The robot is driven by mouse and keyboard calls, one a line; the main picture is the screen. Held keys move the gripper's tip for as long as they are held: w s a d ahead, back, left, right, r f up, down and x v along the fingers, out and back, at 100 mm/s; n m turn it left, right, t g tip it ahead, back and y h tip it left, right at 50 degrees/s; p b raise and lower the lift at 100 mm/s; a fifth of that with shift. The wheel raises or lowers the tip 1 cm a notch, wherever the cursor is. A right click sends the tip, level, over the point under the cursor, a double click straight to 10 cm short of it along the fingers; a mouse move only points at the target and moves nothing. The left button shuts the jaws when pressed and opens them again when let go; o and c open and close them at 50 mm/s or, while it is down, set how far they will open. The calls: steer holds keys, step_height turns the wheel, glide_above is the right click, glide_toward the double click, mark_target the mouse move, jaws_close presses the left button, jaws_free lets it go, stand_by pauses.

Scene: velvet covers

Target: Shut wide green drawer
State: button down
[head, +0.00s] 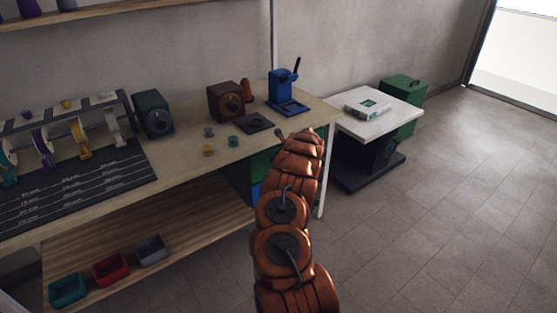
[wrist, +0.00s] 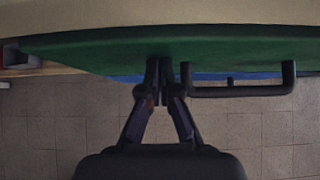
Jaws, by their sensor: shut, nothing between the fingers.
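The wide green drawer (wrist: 110,54) spans the upper part of the wrist view, just under the pale table edge. Its black bar handle (wrist: 240,91) is to the right of my fingers. My gripper (wrist: 159,68) is shut and empty, with its fingertips at the green front, left of the handle; I cannot tell whether they touch. In the head view, a bit of the green drawer (head: 261,162) shows under the worktable, left of my orange arm. My arm hides most of it, and my gripper does not show there. How far the drawer stands out is unclear.
A blue drawer (head: 256,193) is below the green one. The worktable (head: 185,160) carries spools, boxes and a blue press (head: 287,92). A white-topped stand (head: 385,118) and a green bin (head: 404,90) are to the right. The floor at right is free.

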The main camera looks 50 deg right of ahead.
steer(key=shift+w+r, duration=0.4)
steer(key=shift+w, duration=0.05)
steer(key=s+a+r+b, duration=0.1)
steer(key=s+r, duration=0.5)
steer(key=s, duration=0.5)
steer(key=shift+s+a+r, duration=0.15)
steer(key=shift+s+a, duration=0.2)
steer(key=shift+s, duration=0.05)
stand_by(0.3)
steer(key=shift+a, duration=0.1)
